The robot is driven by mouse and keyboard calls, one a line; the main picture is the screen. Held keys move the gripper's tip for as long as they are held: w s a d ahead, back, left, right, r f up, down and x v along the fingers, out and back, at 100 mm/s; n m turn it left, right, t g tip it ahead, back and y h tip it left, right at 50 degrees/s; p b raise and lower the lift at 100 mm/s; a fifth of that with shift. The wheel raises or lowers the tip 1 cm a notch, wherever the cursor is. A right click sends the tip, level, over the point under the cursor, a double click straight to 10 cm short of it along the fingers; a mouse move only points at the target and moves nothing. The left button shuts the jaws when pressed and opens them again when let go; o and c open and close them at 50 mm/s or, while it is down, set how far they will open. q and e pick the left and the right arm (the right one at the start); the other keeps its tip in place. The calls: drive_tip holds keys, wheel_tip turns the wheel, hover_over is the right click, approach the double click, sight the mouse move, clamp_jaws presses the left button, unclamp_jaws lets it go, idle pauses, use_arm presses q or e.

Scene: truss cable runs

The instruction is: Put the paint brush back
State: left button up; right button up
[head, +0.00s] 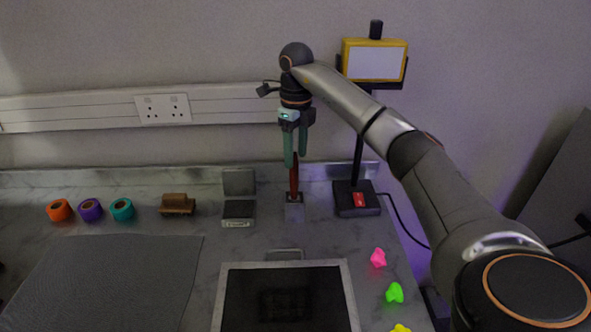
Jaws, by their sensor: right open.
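The paint brush (294,177) stands upright with its lower end in a small grey holder (294,208) at the back of the bench. It has a dark red, slender body. My right gripper (296,160) points down directly above it, with its two green fingers apart around or just in front of the brush's top. The fingers look open, and I cannot tell whether either one touches the brush. My left gripper is not in view.
A lamp stand (357,198) with a yellow-framed panel (375,61) stands just right of the holder. A grey block-like stand (238,212) is to the left. Tape rolls (121,210), a dark tray (284,298), a grey mat (110,275) and bright small pieces (394,293) lie around.

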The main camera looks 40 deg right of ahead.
wheel_tip(320, 180, up, 5)
drive_tip(key=shift+r, duration=0.15)
idle(1.3)
